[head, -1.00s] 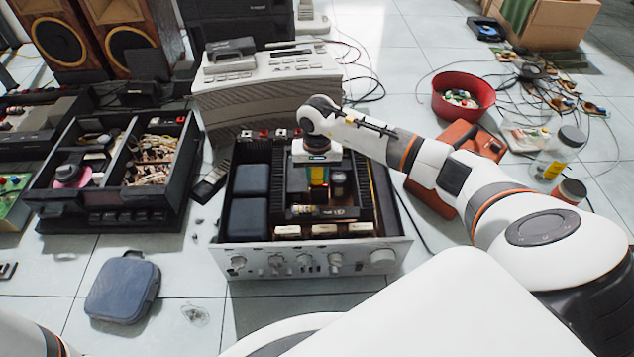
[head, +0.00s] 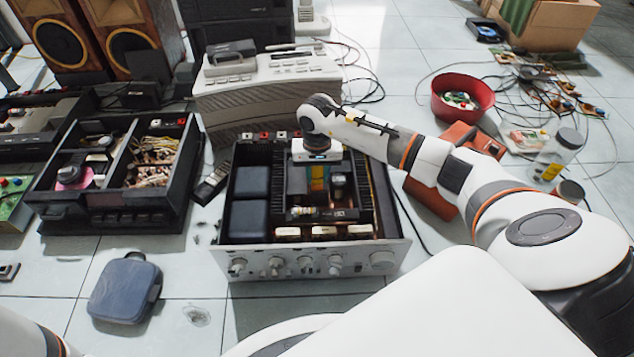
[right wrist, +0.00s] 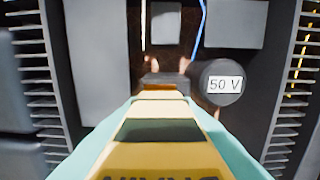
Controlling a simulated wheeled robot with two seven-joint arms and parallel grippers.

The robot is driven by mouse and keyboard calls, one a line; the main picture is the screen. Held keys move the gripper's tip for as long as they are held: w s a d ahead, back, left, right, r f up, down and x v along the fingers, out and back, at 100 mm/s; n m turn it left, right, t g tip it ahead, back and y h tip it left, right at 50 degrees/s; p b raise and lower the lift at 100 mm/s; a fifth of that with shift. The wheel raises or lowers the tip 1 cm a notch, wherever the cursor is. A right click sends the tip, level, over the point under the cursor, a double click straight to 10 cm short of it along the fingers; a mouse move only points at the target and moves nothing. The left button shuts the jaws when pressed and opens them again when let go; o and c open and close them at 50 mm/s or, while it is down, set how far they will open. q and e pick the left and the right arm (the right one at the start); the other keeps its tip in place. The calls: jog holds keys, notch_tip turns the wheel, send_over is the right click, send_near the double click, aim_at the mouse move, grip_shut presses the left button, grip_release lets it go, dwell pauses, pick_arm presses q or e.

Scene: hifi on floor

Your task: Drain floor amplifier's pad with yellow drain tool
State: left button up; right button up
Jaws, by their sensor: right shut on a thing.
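The floor amplifier (head: 312,258) sits open-topped on the tiles, its silver knobbed front facing me. My right gripper (head: 318,176) points down inside it, shut on the yellow drain tool (head: 318,172). In the right wrist view the tool (right wrist: 155,158) fills the lower middle, with teal fingers on both sides. Its dark tip is beside a round black capacitor (right wrist: 222,84) marked 50 V. The pad is not clearly visible; the tip hides the spot beneath it, so I cannot tell whether they touch. My left gripper is out of view.
Dark blocks (head: 248,219) fill the amplifier's left side, and finned heat sinks (right wrist: 292,90) flank the interior. An open black chassis (head: 122,180) stands left, a grey machine (head: 265,90) behind. A red bowl (head: 463,97) and jars (head: 557,155) are right.

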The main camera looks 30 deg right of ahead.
jog(key=shift+r+p, duration=2.35)
jog(key=shift+r, duration=1.05)
jog(key=shift+r, duration=0.1)
